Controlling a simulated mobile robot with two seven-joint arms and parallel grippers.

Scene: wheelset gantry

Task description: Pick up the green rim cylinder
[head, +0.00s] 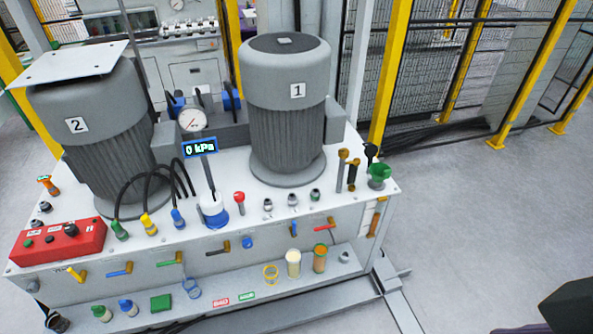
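The green rim cylinder (320,258) stands upright on the low front ledge of the white machine, right of centre. Its body is orange-brown and its top edge is green. A cream cylinder with a yellowish rim (293,264) stands just left of it, apart from it. Neither of my grippers shows a fingertip in the head view. A dark shape at the lower right edge looks like part of my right arm. Nothing touches the green rim cylinder.
A yellow ring (270,274) stands left of the cream cylinder, and a small grey fitting (344,257) sits to the right. Coloured valve handles, such as a red one (324,225), stick out above the ledge (262,292). Grey floor (470,225) lies open to the right.

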